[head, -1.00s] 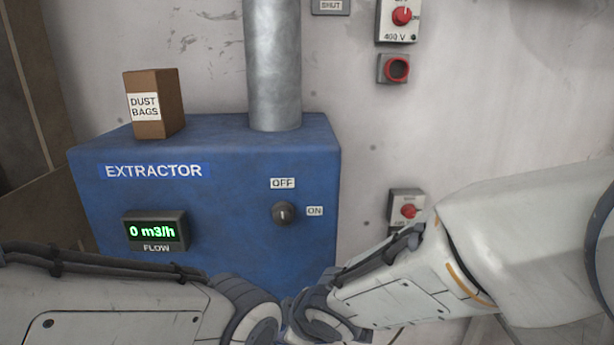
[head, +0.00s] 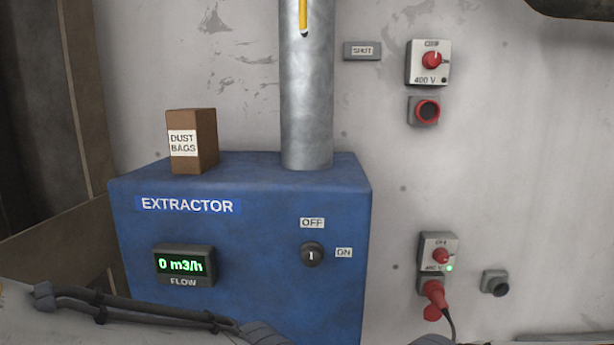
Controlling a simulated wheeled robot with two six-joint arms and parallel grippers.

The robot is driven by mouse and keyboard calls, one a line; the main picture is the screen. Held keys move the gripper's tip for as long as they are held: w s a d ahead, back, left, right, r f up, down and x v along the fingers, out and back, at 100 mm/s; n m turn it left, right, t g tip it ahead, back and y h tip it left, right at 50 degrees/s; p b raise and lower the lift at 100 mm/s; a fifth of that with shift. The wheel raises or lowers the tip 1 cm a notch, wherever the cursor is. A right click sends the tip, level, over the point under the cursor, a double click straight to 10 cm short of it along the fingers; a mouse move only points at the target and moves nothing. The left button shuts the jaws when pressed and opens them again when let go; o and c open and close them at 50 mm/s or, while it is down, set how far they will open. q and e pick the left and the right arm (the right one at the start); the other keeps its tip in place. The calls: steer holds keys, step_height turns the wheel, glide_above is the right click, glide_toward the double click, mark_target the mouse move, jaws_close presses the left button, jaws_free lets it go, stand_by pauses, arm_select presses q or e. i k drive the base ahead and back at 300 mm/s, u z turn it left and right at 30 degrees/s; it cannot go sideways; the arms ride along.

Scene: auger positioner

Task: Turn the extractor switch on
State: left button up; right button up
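The blue extractor box (head: 240,290) stands against the wall in the head view. Its switch is a round dark knob (head: 312,255) on the right of the front face. The knob's white mark stands upright, toward the OFF label (head: 312,223); the ON label (head: 344,253) is to its right. The flow display (head: 184,265) reads 0 m3/h in green. Part of my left arm shows along the bottom left edge. Neither gripper shows in the view.
A dust bags box (head: 193,142) stands on the extractor, beside a grey pipe (head: 307,110). To the right, a 400 V switch (head: 428,62) and a lower switch box (head: 437,252) with a green light and red plug (head: 434,296) are on the wall.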

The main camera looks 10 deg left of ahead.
mark_target(312, 253)
steer(key=u, duration=1.75)
steer(key=k, duration=1.15)
steer(key=z, duration=1.6)
